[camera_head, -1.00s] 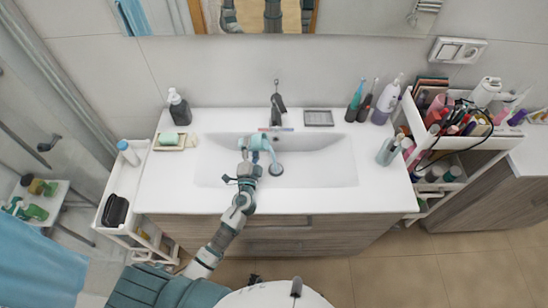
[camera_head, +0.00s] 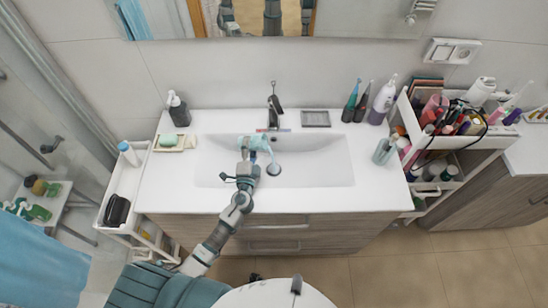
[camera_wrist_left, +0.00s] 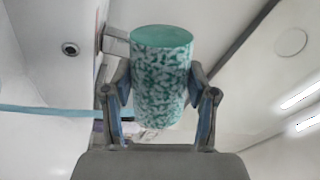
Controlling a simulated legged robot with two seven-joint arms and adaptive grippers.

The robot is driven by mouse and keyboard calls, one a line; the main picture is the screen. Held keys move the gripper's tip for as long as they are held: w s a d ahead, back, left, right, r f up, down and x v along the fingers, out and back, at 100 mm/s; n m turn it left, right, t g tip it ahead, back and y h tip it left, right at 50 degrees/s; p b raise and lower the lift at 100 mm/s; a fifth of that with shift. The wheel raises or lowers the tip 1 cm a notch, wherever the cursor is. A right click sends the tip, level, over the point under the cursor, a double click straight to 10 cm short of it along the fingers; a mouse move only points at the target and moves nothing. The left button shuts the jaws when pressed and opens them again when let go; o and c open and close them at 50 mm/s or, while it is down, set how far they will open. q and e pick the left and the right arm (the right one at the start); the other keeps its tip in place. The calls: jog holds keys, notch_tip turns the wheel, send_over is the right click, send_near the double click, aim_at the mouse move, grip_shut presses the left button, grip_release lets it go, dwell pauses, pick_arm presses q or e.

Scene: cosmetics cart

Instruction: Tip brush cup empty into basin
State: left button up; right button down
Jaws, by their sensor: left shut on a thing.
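My left gripper (camera_head: 254,150) is over the white basin (camera_head: 325,172), near its back left part. It is shut on the brush cup (camera_head: 262,143), which looks pale teal from the head. In the left wrist view, the cup (camera_wrist_left: 160,85) has a mottled green and white side and a plain teal end face, and sits between the two fingers (camera_wrist_left: 160,100). The cup looks tilted over the basin; its opening and contents are not clearly visible. My right gripper is not in view.
A faucet (camera_head: 273,108) stands behind the basin. A soap dispenser (camera_head: 178,109) and a soap dish (camera_head: 176,142) are at left. Toothbrushes (camera_head: 352,98) and bottles (camera_head: 384,98) stand at right. A loaded cart (camera_head: 458,150) is beyond. The right side of the basin is clear.

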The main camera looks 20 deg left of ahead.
pick_arm(q)
jog(key=shift+d, duration=0.15)
jog(key=shift+a+f, duration=0.1)
jog(key=shift+a, duration=0.1)
jog(key=shift+a+f, duration=0.1)
jog(key=shift+a, duration=0.25)
jog(key=shift+w+d+m, duration=0.1)
jog(key=shift+d+m, duration=0.1)
jog(key=shift+m, duration=0.2)
jog(key=shift+d, duration=0.25)
jog(key=shift+d+m+b, duration=0.3)
jog(key=shift+d, duration=0.15)
jog(key=shift+a+f, duration=0.1)
jog(key=shift+f, duration=0.05)
jog(key=shift+a+m, duration=0.15)
jog(key=shift+m, duration=0.15)
jog(key=shift+d, duration=0.25)
jog(key=shift+d+r+m, duration=0.1)
jog(key=shift+r+m, duration=0.1)
jog(key=shift+m, duration=0.1)
jog(key=shift+d+h, duration=0.15)
jog(key=shift+h, duration=0.25)
jog(key=shift+r+m+p, duration=0.1)
jog(key=shift+m+p, duration=0.2)
jog(key=shift+a, duration=0.2)
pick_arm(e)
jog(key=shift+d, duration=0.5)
